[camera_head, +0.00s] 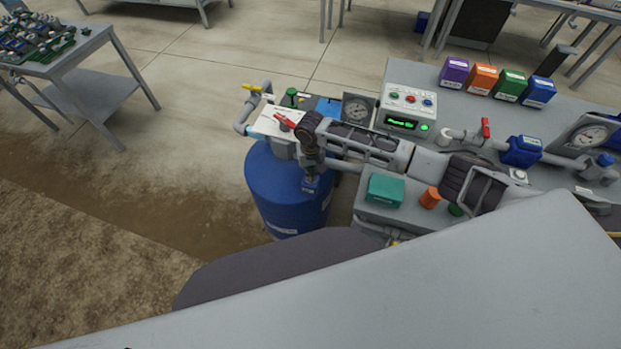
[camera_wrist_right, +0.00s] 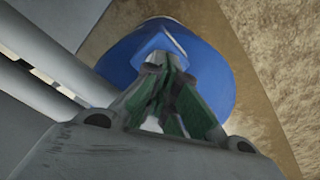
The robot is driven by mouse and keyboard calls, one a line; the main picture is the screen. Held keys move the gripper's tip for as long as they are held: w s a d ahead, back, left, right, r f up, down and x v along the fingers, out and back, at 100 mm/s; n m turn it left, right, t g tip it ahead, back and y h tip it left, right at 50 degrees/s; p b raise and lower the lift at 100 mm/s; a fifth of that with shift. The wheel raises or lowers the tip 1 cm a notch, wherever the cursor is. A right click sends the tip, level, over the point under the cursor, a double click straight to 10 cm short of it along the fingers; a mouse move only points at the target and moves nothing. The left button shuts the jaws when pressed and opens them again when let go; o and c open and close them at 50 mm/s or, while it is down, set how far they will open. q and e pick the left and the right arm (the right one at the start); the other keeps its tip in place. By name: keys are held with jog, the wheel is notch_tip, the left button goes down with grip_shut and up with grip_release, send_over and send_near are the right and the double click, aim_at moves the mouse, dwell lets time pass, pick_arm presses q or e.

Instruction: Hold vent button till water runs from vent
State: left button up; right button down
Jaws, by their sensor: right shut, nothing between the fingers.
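A blue drum-shaped tank (camera_head: 280,200) stands beside the skid table in the head view. It also shows in the right wrist view (camera_wrist_right: 205,62), beyond my fingertips. My right gripper (camera_head: 311,178) points down at the tank's right upper side, by a small blue labelled part. Its fingers are together and empty, and they also show in the right wrist view (camera_wrist_right: 165,65). Whether the fingertips touch the blue part cannot be told. The vent button cannot be made out for certain; the gripper may hide it. I see no running water. My left gripper is out of view.
A red-handled valve (camera_head: 285,121) and a yellow-handled pipe (camera_head: 251,88) sit close to the gripper. The skid table (camera_head: 455,113) carries a control box (camera_head: 408,108) with a green display, gauges and coloured boxes. Open floor (camera_head: 170,130) lies left of the tank.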

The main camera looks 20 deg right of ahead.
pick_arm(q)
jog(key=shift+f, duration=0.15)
pick_arm(e)
jog(key=shift+f, duration=0.9)
dwell(2.2)
dwell(2.9)
